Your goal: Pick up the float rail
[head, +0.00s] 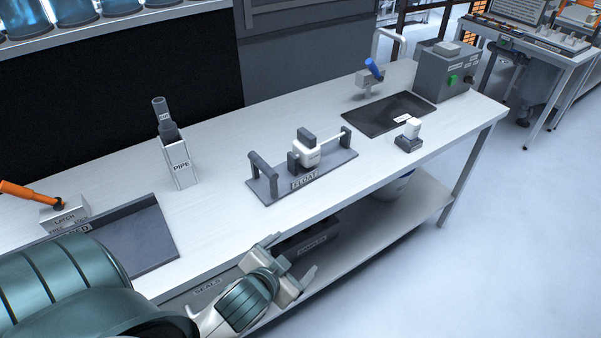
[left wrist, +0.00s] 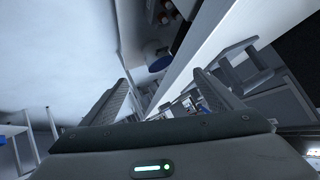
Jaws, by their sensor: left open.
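The float rail (head: 328,142) is a thin light rod between two dark grey posts on a flat base (head: 330,167) labelled FLOAT, in the middle of the bench in the head view. A white block with dark grey parts (head: 307,153) sits around the rod and hides its middle. My left gripper (head: 291,258) is open and empty, in front of the bench's front edge, apart from and nearer than the float stand. Its two fingers (left wrist: 165,98) frame the left wrist view, with nothing between them. I cannot make out the float rail in that view. My right gripper is not in view.
A PIPE holder (head: 180,165) stands left of the float stand, with a dark tray (head: 140,240) and orange-handled latch box (head: 65,214) farther left. A dark mat (head: 388,114), small white-topped block (head: 409,140) and grey control box (head: 445,75) are to the right. Bins occupy the lower shelf (head: 425,198).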

